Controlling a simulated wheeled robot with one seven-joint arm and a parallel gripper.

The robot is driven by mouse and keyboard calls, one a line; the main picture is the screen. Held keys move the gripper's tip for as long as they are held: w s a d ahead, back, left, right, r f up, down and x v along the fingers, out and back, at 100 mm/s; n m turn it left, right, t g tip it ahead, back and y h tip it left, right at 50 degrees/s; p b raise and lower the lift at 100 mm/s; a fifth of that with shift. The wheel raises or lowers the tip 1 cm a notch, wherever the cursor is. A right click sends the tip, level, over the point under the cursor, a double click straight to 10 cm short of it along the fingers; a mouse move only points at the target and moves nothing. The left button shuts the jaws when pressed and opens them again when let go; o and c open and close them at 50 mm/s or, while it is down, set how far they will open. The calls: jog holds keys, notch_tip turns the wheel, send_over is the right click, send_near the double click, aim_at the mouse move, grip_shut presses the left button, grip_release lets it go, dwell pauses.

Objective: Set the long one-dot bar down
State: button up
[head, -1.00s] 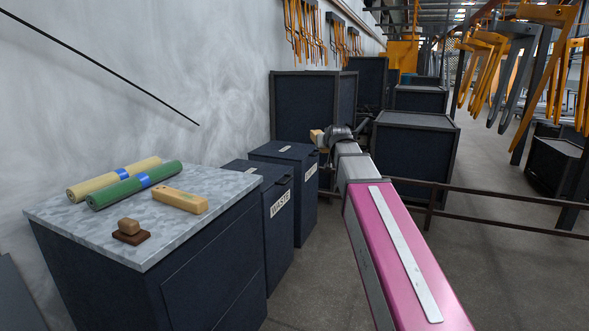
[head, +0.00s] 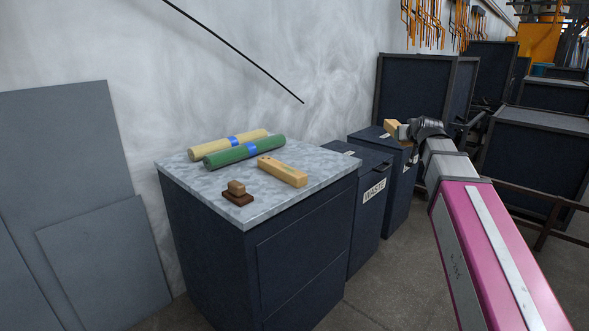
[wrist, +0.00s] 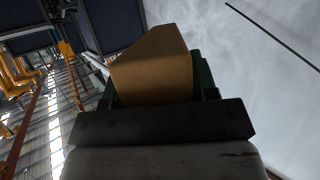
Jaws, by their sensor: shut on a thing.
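My gripper (head: 404,131) is shut on a pale wooden bar (head: 392,127), held out in the air at the far end of my arm. In the head view the bar shows small, in front of the far dark bins. In the wrist view the held bar (wrist: 152,66) sticks out between the fingers, its near part large. I cannot make out any dots on it, and its full length is hidden. Another wooden bar (head: 282,172) lies on the marbled top of the cabinet (head: 205,181), clear of my gripper; its marks are too small to count.
On the cabinet lie a green roll (head: 245,152) and a cream roll (head: 212,147) with blue bands, and a wooden stamp-like block (head: 237,193). The front right of the top is bare. A bin marked WASTE (head: 373,190) stands beside it. Grey panels (head: 60,160) lean at left.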

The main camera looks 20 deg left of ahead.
jog(key=s+a+f+n+g+y, duration=0.1)
jog(key=s+a+n+g+y, duration=0.15)
jog(key=s+a, duration=0.7)
jog(key=s+a+n+g+y, duration=0.25)
jog(key=s+a+n, duration=0.2)
jog(key=a, duration=1.05)
jog(key=s+a+f+n+g+y, duration=0.1)
jog(key=s+a+n+g+y, duration=0.15)
jog(key=s+a, duration=0.75)
send_over(309, 174)
jog(key=shift+y, duration=0.35)
notch_tip(309, 174, down, 6)
jog(key=shift+w+f, duration=0.1)
jog(key=shift+f, duration=2)
jog(key=o, duration=1)
jog(key=shift+f, duration=0.1)
jog(key=shift+o, duration=0.2)
